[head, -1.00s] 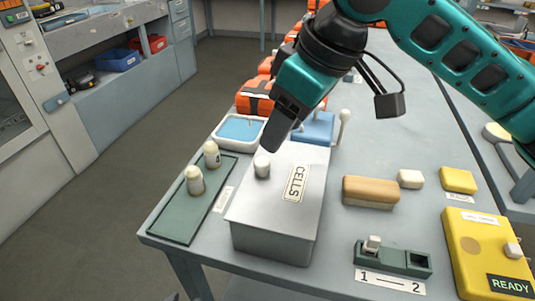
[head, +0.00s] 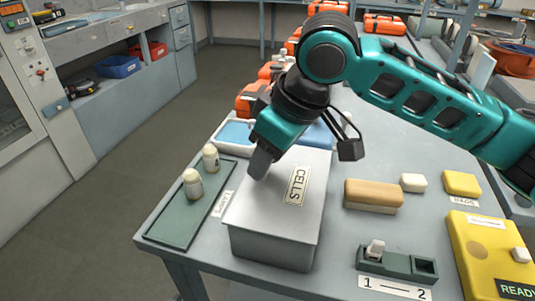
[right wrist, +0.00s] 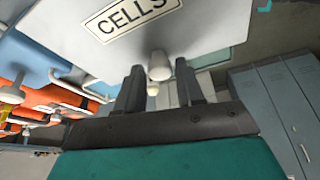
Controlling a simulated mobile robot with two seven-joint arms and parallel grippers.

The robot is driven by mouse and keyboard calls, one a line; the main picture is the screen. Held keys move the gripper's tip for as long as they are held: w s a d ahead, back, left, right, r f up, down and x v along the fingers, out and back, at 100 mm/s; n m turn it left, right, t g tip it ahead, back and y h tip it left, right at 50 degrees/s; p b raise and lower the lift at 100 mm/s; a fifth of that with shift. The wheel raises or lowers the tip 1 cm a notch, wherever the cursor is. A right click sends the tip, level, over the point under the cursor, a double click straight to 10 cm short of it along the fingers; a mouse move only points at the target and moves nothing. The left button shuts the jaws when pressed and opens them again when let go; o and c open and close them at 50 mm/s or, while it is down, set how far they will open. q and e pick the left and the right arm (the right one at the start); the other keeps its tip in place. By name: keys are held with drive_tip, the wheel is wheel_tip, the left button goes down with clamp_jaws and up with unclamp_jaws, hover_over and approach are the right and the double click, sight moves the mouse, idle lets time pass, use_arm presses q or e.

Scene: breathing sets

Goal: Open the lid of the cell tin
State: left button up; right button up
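The cell tin (head: 270,245) is a grey metal box on the table, with a flat lid (head: 262,205) marked CELLS. The lid lies closed on it. My right gripper (head: 259,165) is at the lid's far left part, pointing down, and hides the lid's knob in the head view. In the right wrist view, the pale knob (right wrist: 159,65) shows between the two spread fingertips (right wrist: 161,70) of my right gripper. The gripper is open, and I see no clear contact with the knob. My left gripper is not in view.
A green tray (head: 190,220) with two pale bottles is left of the tin. To the right are a tan block (head: 373,194), a green two-slot holder (head: 397,263) and a yellow box (head: 490,250). Blue-topped trays (head: 236,133) stand behind the tin.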

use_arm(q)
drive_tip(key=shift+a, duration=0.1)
use_arm(e)
clamp_jaws()
drive_tip(key=shift+r, duration=0.1)
